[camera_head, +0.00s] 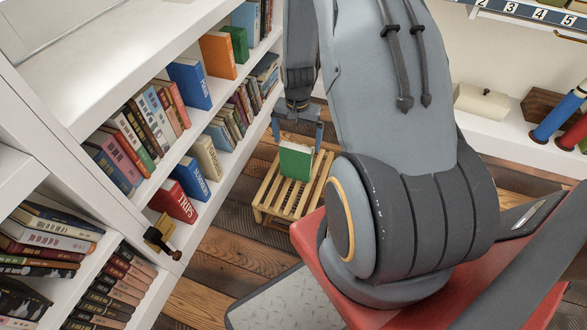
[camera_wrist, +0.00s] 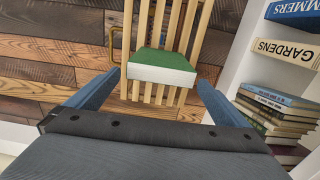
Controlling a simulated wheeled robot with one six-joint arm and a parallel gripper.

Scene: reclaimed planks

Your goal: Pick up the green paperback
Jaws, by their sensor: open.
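The green paperback (camera_head: 295,160) stands on a slatted wooden stool (camera_head: 272,196) on the floor, beside the bookshelf. In the wrist view the green paperback (camera_wrist: 162,68) shows its green cover and pale page edge, lying between the lines of the two fingers and beyond their tips. My gripper (camera_head: 298,129) is open and empty, just above the book in the head view. In the wrist view my gripper (camera_wrist: 147,88) has its two blue fingers spread wide on either side of the book. I cannot tell whether a finger touches it.
A white bookshelf (camera_head: 150,218) full of books stands at the left, close to the stool. Its books, with a GARDENS book (camera_wrist: 286,51), show at the right in the wrist view. A white bench (camera_head: 490,145) is at the right. Plank floor (camera_head: 240,252) is bare before the stool.

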